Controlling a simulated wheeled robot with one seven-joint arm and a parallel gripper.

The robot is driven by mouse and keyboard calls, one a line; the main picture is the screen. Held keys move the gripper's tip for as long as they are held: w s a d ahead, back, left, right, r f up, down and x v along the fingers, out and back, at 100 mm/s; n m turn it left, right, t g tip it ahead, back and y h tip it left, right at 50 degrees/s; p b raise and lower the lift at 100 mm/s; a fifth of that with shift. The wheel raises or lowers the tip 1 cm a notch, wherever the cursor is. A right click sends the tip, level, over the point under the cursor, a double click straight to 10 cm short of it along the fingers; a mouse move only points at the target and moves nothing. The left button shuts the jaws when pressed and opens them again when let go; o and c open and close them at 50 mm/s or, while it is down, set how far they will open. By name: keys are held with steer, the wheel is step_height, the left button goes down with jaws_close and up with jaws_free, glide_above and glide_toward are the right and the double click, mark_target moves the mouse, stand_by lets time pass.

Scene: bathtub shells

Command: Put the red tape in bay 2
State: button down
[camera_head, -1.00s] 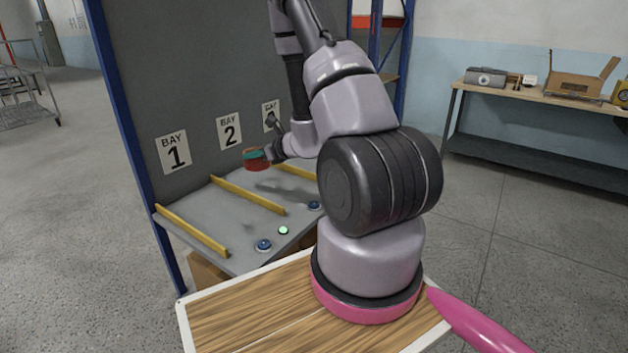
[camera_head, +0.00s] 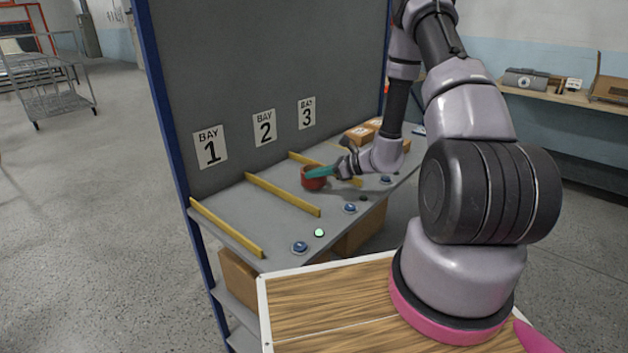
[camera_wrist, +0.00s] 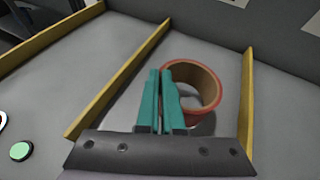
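The red tape (camera_head: 313,179), a red roll with a brown inside, is in bay 2, between the second and third yellow dividers. It also shows in the wrist view (camera_wrist: 205,78). My gripper (camera_head: 318,174) has teal fingers, shown close together in the wrist view (camera_wrist: 162,74). They are shut on the near left wall of the roll. The roll is at or just above the shelf (camera_head: 275,207); I cannot tell whether it touches. The bay 2 sign (camera_head: 264,127) is on the back panel.
Yellow dividers (camera_head: 283,195) and (camera_head: 226,229) bound bay 1, which is empty. Another divider (camera_wrist: 247,95) is right of the roll. Blue buttons (camera_head: 300,247) and a lit green one (camera_head: 319,233) line the front edge. Cardboard boxes (camera_head: 361,134) are at the far right.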

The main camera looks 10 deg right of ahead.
steer(key=shift+f, duration=1)
steer(key=shift+f, duration=0.1)
steer(key=c, duration=1.1)
jaws_free()
steer(key=shift+o, duration=0.2)
